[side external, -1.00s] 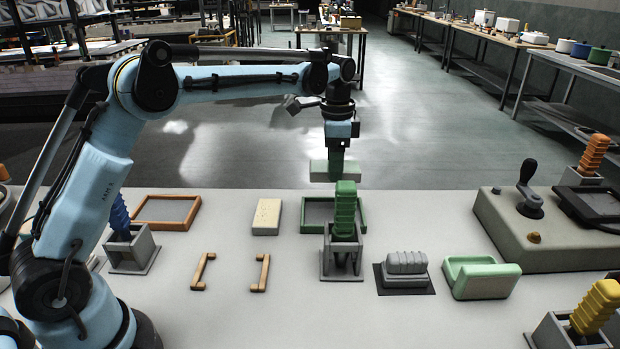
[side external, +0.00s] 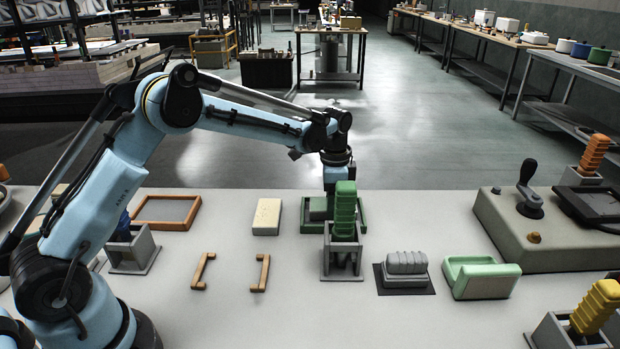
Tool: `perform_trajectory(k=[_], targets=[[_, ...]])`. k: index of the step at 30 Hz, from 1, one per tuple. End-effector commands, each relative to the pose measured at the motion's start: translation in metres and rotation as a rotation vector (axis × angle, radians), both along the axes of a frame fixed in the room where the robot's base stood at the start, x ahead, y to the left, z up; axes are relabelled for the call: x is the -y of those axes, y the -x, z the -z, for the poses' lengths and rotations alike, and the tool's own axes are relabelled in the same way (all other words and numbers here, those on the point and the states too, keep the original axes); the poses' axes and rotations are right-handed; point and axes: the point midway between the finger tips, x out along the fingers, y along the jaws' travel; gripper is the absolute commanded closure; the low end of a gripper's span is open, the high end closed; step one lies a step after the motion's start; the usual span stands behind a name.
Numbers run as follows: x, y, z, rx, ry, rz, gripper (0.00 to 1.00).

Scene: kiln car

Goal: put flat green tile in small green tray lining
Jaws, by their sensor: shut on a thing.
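The small green tray (side external: 362,218) lies at the back middle of the table, its dark green rim partly hidden by a green ribbed block in a grey holder. My gripper (side external: 336,187) points straight down over the tray and is shut on the flat green tile (side external: 318,208). A pale green part of the tile shows at the left, low inside the tray's outline. The ribbed block hides my fingertips and the tile's middle. I cannot tell if the tile touches the tray's lining.
The green ribbed block (side external: 345,209) stands in its grey holder (side external: 341,256) just in front of the tray. A cream block (side external: 267,216) and an orange-brown tray (side external: 150,225) lie to the left.

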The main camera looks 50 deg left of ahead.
Motion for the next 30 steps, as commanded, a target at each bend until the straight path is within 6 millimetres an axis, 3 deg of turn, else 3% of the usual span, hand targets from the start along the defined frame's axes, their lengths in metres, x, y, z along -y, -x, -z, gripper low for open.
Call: perform_trajectory(k=[6,7,9,20,23,30], targets=[[0.000,0.000,0.003,0.000,0.000,0.000,0.83],[0.000,0.000,0.003,0.000,0.000,0.000,0.36],[0.000,0.000,0.003,0.000,0.000,0.000,0.28],[0.000,0.000,-0.002,0.000,0.000,0.000,0.28],[0.000,0.000,-0.014,0.000,0.000,0.000,0.28],[0.000,0.000,-0.063,0.000,0.000,0.000,0.28]])
